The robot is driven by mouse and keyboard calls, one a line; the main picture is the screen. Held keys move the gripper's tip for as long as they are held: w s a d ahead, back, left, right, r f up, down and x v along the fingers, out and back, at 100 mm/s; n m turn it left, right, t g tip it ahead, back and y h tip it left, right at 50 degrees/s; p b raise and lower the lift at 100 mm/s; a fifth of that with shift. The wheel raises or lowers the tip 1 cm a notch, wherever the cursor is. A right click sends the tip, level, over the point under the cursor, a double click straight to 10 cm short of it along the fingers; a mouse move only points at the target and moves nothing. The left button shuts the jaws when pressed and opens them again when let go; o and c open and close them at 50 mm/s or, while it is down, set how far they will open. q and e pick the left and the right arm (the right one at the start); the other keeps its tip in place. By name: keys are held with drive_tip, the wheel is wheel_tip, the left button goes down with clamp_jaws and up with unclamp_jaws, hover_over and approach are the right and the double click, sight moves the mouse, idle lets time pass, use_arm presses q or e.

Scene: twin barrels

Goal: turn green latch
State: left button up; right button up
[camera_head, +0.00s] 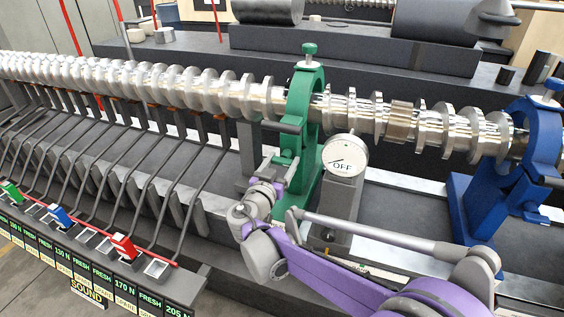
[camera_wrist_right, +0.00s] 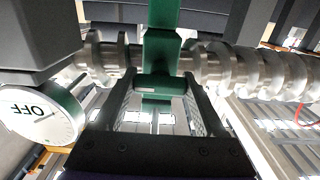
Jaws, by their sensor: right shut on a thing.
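A green clamp stand (camera_head: 305,130) rings the silvery ridged shaft (camera_head: 240,95), with a green knob (camera_head: 309,50) on top. My right gripper (camera_head: 283,163) is at the left face of the stand, below the shaft. In the wrist view its two dark fingers (camera_wrist_right: 160,88) lie either side of a green latch part (camera_wrist_right: 156,84) and are shut on it. The latch is mostly hidden by my gripper in the head view. My left gripper is not in view.
A round white dial reading OFF (camera_head: 344,155) stands just right of the green stand and also shows in the wrist view (camera_wrist_right: 42,112). A blue clamp stand (camera_head: 500,205) is at the right. Rows of dark levers and coloured switches (camera_head: 62,215) fill the left.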

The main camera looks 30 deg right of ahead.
drive_tip(key=shift+c, duration=1.2)
drive_tip(key=shift+n, duration=0.3)
drive_tip(key=n, duration=0.3)
drive_tip(key=shift+n+p, duration=0.3)
drive_tip(key=shift+p, duration=0.05)
drive_tip(key=n, duration=0.4)
drive_tip(key=shift+n, duration=0.3)
drive_tip(key=n, duration=0.9)
